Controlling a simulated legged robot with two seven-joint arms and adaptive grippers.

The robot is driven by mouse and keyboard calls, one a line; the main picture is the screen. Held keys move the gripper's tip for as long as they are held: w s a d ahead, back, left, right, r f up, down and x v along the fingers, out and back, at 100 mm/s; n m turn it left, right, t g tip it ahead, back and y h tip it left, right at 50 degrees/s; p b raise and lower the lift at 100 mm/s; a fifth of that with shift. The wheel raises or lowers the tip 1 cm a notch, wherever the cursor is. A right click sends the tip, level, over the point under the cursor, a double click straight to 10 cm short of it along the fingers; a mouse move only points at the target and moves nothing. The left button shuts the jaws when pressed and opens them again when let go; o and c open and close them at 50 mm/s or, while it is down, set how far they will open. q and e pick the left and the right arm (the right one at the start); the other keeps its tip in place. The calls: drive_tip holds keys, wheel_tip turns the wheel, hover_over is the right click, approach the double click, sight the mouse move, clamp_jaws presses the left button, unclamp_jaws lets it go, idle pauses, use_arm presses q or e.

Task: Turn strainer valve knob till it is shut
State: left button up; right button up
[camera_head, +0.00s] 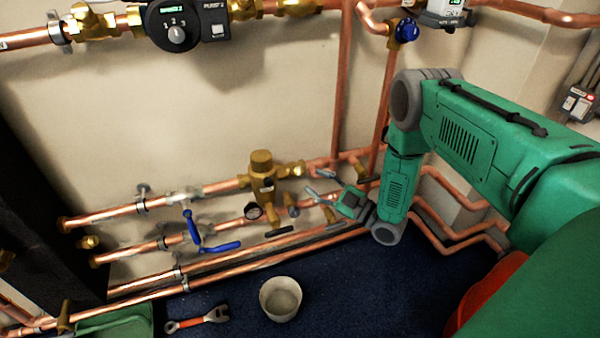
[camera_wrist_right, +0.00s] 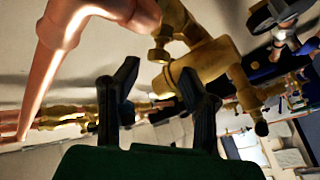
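A brass valve body (camera_head: 263,183) with a round cap (camera_head: 261,158) sits on the lower copper pipes, with a small gauge (camera_head: 252,211) at its lower left. Brass fittings with dark-tipped stems (camera_head: 292,210) stand beside it; I cannot tell which part is the strainer valve knob. My right gripper (camera_head: 314,181) is open and empty, just right of this body, pointing left. In the right wrist view its two dark fingers (camera_wrist_right: 158,70) are spread below a brass fitting (camera_wrist_right: 205,60) with a side branch; nothing is between them. Contact cannot be told. My left gripper is out of view.
Blue-handled valves (camera_head: 192,228) are on the pipes to the left. A white bucket (camera_head: 281,298) and an orange-handled wrench (camera_head: 197,319) are on the dark blue floor. A vertical copper pipe (camera_head: 342,80) and a blue knob (camera_head: 407,30) are near my right arm.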

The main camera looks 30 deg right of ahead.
drive_tip(key=shift+v, duration=1.75)
